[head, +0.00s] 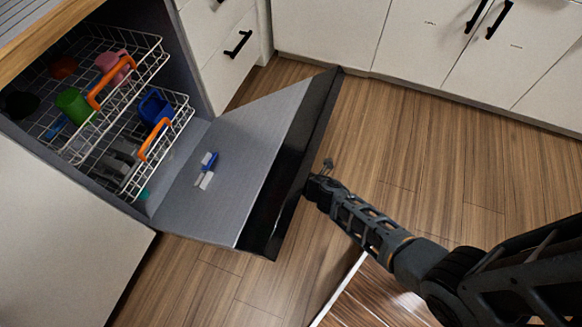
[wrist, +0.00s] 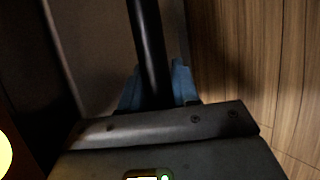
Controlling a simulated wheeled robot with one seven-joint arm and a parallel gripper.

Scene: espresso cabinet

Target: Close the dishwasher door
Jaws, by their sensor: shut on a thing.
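The dishwasher door (head: 252,152) hangs open, tilted down from the dishwasher in the left half of the head view. Its grey inner face points up and its front edge is black. My gripper (head: 318,184) is at the outer side of this edge, near its middle. In the wrist view, my gripper's bluish fingers (wrist: 157,88) lie on both sides of a dark bar, the door handle (wrist: 148,45), and are shut on it. In the head view the handle is hidden behind the door edge.
The upper rack (head: 140,72) and lower rack (head: 175,128) hold cups and dishes, with orange handles at their fronts. White cabinets (head: 335,35) with black handles line the back. The wooden floor (head: 410,150) right of the door is clear apart from my arm.

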